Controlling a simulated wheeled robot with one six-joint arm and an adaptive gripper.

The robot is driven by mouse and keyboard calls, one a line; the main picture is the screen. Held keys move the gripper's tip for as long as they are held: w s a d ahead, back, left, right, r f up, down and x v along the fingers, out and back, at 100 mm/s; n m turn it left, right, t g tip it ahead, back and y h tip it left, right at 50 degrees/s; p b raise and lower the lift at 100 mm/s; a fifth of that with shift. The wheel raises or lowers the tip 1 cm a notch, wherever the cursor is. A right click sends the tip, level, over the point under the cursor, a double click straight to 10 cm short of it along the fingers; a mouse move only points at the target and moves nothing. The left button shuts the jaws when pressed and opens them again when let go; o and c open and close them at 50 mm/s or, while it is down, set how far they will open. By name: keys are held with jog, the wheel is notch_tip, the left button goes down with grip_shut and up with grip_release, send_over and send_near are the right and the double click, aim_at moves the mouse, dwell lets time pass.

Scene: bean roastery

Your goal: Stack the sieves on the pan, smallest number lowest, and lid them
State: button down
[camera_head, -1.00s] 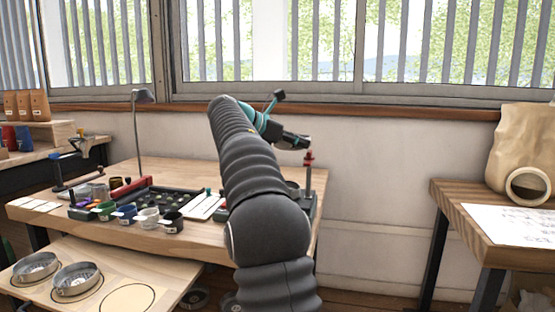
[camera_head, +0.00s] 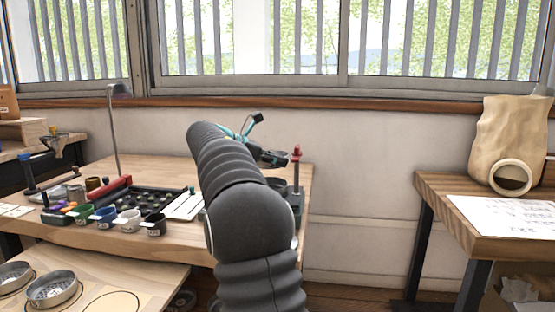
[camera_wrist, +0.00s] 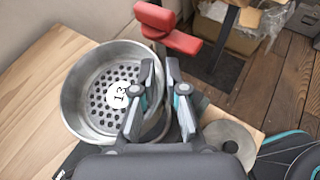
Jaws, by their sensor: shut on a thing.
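In the wrist view my gripper (camera_wrist: 160,72) is shut on the right rim of a round metal sieve (camera_wrist: 82,72). The sieve has a perforated floor and a white tag reading 13. Whether it rests on the pan or another sieve below is hidden. In the head view my gripper (camera_head: 274,158) is over the right end of the wooden bench, close to a red-topped post. Two more metal sieves or rings, one left (camera_head: 14,276) and one right (camera_head: 53,289), lie on the low board; their numbers are not legible. I cannot make out the lid.
The red-topped post (camera_head: 296,170) stands beside the gripper; its red arm (camera_wrist: 172,30) shows in the wrist view. A grey disc with a dark centre (camera_wrist: 228,142) lies lower right. Cups (camera_head: 128,220), a black tray (camera_head: 150,198) and a lamp (camera_head: 112,130) occupy the bench.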

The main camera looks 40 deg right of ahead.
jog(key=shift+f+b, duration=0.65)
jog(key=shift+f, duration=2.05)
jog(key=shift+a+p, duration=0.25)
jog(key=shift+p, duration=0.4)
jog(key=shift+f, duration=0.3)
jog(key=c, duration=1.5)
grip_release()
jog(key=v, duration=1.1)
